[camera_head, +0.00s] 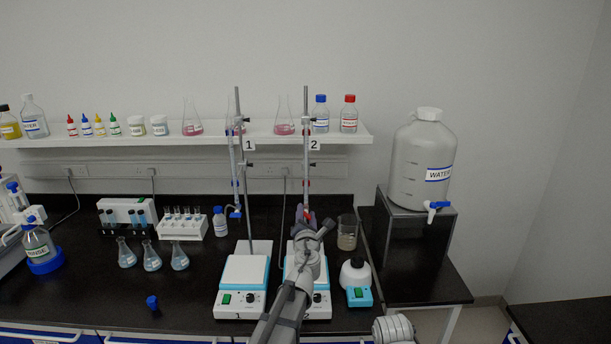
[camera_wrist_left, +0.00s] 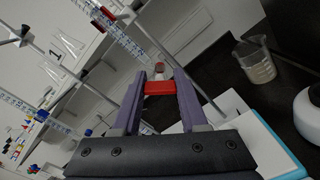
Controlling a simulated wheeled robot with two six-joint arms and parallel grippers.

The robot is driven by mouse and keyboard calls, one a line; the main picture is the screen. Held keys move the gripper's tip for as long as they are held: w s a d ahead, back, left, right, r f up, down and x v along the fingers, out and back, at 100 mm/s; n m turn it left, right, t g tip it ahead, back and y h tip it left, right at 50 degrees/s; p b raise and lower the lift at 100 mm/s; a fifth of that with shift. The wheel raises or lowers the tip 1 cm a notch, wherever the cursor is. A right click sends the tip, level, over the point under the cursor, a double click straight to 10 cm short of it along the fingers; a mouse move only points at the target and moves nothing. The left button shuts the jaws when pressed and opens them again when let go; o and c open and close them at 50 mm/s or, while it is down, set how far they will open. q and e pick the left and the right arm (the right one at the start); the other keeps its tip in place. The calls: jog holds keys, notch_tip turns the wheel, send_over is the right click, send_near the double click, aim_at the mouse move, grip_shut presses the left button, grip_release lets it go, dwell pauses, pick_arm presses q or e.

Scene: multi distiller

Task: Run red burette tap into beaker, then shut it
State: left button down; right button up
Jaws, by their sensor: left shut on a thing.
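My left gripper (camera_head: 304,216) is at the lower end of the burette at station 2 (camera_head: 306,165). In the left wrist view its two purple fingers (camera_wrist_left: 158,92) are shut on the red tap handle (camera_wrist_left: 160,87). I cannot see the burette's outlet or any flow. My right gripper is not in view.
The burette at station 1 with a blue tap (camera_head: 234,211) stands to the left. Stirrer plate 1 (camera_head: 243,275) and stirrer plate 2 (camera_head: 320,298) are below. A small white-topped device (camera_head: 356,275) stands right. Flasks (camera_head: 152,258) and a tube rack (camera_head: 181,226) stand left.

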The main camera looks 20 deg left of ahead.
pick_arm(q)
jog(key=shift+d, duration=0.25)
jog(key=shift+n, duration=1.2)
dwell(5.4)
jog(key=shift+n, duration=1.8)
